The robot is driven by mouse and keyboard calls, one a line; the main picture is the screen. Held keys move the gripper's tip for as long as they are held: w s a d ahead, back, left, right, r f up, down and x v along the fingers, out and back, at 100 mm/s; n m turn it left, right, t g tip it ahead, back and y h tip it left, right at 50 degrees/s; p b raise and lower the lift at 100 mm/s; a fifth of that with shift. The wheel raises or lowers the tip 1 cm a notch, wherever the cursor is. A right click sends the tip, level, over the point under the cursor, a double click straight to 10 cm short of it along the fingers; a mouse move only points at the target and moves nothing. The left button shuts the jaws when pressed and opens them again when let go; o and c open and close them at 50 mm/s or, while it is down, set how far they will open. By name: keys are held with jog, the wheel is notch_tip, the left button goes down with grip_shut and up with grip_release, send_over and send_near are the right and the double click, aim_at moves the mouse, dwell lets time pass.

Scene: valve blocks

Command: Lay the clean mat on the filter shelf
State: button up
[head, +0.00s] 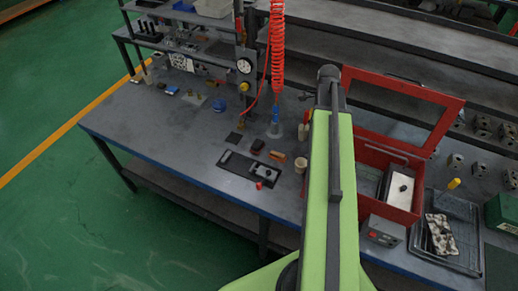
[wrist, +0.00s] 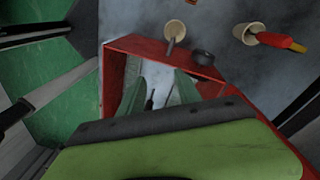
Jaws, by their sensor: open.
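A white flat panel with a black knob (head: 399,194), which looks like the clean mat, lies inside the open red box (head: 378,158). A separate filter shelf cannot be told apart inside the box. A white mat with dark blotches (head: 440,236) lies on a dark wire tray to the right of the box. In the wrist view a red frame (wrist: 113,82) surrounds a pale surface with a small dark piece.
The red lid frame (head: 446,118) stands raised at the back of the box. A grey control unit (head: 382,231) stands in front. A cup with a red-and-yellow tool (wrist: 246,34) stands near the red frame.

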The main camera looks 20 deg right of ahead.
jog(key=w+a+n, duration=0.3)
jog(key=a+n, duration=0.8)
jog(key=a, duration=0.6)
jog(key=w+a+n+t, duration=0.1)
jog(key=w+a+n, duration=0.2)
jog(key=a+n, duration=0.8)
jog(key=a, duration=0.6)
jog(key=shift+a+t, duration=0.3)
